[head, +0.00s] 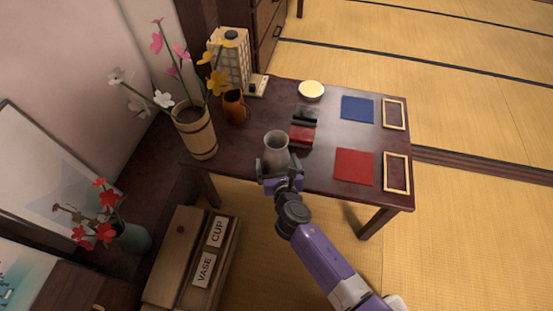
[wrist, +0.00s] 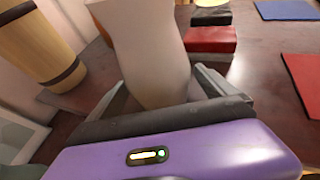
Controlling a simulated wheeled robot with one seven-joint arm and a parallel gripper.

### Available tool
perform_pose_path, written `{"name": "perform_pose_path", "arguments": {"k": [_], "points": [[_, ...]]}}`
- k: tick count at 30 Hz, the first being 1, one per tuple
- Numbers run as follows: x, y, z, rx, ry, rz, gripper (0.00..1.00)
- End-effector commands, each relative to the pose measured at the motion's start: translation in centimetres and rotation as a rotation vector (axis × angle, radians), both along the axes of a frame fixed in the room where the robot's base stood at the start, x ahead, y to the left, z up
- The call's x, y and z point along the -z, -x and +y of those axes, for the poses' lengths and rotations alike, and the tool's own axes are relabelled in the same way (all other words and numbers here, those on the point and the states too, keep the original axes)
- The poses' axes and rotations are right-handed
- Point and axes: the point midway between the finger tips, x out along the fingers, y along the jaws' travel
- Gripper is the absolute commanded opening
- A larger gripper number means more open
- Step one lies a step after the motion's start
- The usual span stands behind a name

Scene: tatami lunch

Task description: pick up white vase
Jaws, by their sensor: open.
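The white vase (head: 276,148) looks greyish-white and stands upright near the front edge of the dark table (head: 329,184). In the wrist view the vase (wrist: 147,50) fills the upper middle, with its top cut off by the frame edge. My gripper (head: 275,166) is at the near side of the vase. In the wrist view the two fingers of my gripper (wrist: 165,82) are spread, one on each side of the vase's lower body. I cannot tell whether either finger touches it.
A wooden bucket of flowers (head: 197,134) and an orange-brown mug (head: 235,107) stand left of the vase. Red (head: 301,136) and black (head: 306,114) boxes lie close to its right. A red mat (head: 353,166) lies farther right. A labelled wooden box (head: 164,281) stands below, left.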

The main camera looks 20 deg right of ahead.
Motion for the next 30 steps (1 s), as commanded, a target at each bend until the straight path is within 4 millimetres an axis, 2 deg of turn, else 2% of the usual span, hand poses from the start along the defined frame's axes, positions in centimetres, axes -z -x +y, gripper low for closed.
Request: {"name": "perform_pose_path", "arguments": {"k": [3,11,25,30], "points": [[0.55,-1.02,-0.25,0.000,0.000,0.000,0.95],[0.55,-1.17,-0.29,0.000,-0.001,0.001,0.95],[0.53,-1.14,-0.28,0.000,-0.001,0.001,0.05],[0.38,-1.23,-0.26,-0.001,-0.001,-0.002,0.03]]}}
